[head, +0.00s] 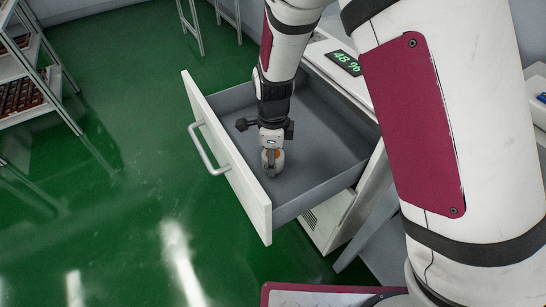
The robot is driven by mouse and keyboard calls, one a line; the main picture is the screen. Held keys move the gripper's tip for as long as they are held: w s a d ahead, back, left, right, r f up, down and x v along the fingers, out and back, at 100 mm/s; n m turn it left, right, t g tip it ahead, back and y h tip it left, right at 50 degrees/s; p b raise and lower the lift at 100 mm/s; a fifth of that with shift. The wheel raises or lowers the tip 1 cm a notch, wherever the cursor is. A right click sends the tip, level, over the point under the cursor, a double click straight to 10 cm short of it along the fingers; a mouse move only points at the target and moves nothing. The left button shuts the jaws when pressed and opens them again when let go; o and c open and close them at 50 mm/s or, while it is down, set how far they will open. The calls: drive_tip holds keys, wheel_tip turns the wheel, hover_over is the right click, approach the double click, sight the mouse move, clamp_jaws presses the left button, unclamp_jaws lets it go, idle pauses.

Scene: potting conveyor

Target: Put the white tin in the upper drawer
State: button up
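The upper drawer (228,165) is pulled far out of the white cabinet. It has a white front, a bar handle (208,150) and a grey inside. My gripper (270,172) points down inside the drawer, close to its floor and nearer the front panel than the back. A small pale and orange patch shows at the gripper's end. I cannot tell if it is part of the gripper or a held thing. I cannot make out the white tin for sure. The fingers are too small to tell if they are open or shut.
The cabinet top has a green display (345,62) reading 48 %. A metal rack (45,85) with trays of brown pots stands at far left. My large arm link covers the right side. The green floor (110,200) left of the drawer is clear.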

drive_tip(key=o, duration=1.2)
wheel_tip(320, 180, up, 12)
drive_tip(key=p, duration=0.3)
drive_tip(key=shift+r, duration=0.1)
